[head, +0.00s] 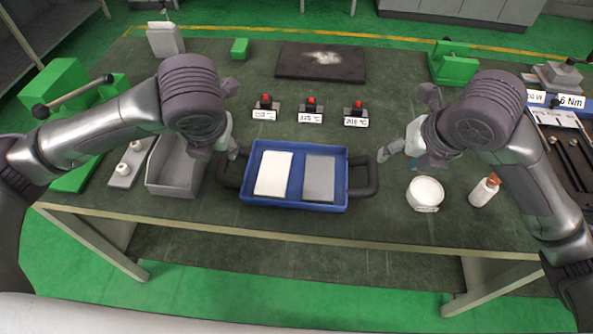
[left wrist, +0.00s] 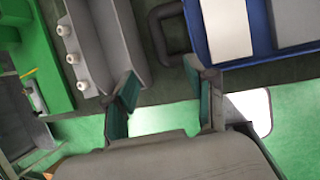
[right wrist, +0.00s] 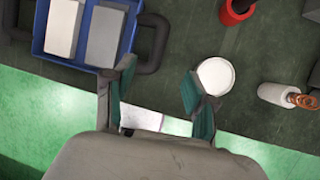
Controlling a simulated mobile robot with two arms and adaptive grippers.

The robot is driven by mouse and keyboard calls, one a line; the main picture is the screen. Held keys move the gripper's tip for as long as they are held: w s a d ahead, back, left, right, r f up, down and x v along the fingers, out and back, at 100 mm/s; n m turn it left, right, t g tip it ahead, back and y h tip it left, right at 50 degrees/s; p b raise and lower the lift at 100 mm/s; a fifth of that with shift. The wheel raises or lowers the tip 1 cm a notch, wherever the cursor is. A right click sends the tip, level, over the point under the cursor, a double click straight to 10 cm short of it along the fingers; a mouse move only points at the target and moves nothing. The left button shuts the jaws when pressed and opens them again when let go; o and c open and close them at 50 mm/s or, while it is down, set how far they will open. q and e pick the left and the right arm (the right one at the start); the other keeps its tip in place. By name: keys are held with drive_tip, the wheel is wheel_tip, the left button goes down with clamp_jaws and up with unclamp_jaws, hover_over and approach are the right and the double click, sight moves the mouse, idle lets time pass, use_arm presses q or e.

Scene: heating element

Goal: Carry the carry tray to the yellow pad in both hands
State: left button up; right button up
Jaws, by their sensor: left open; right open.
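The blue carry tray (head: 293,204) sits on the dark green table top, with a white slab (head: 273,174) and a grey slab (head: 319,178) in it. It has a dark handle at the left (head: 222,180) and another at the right (head: 374,176). My left gripper (head: 234,152) is open and empty near the left handle; its spread fingers show in the left wrist view (left wrist: 161,78). My right gripper (head: 384,154) is open and empty near the right handle; its spread fingers show in the right wrist view (right wrist: 157,72). I see no yellow pad.
A grey bin (head: 172,185) stands left of the tray. The table's front edge is close.

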sight(221, 162)
use_arm(q)
drive_tip(key=x, duration=1.3)
drive_tip(key=shift+w+a+f, duration=0.1)
drive_tip(key=shift+w+f, duration=0.05)
drive_tip(key=shift+f, duration=0.2)
use_arm(e)
drive_tip(key=x, duration=1.3)
drive_tip(key=shift+w+f, duration=0.2)
drive_tip(key=shift+f, duration=0.15)
use_arm(q)
clamp_jaws()
use_arm(e)
clamp_jaws()
use_arm(q)
drive_tip(key=shift+r, duration=0.1)
use_arm(e)
drive_tip(key=shift+r, duration=0.1)
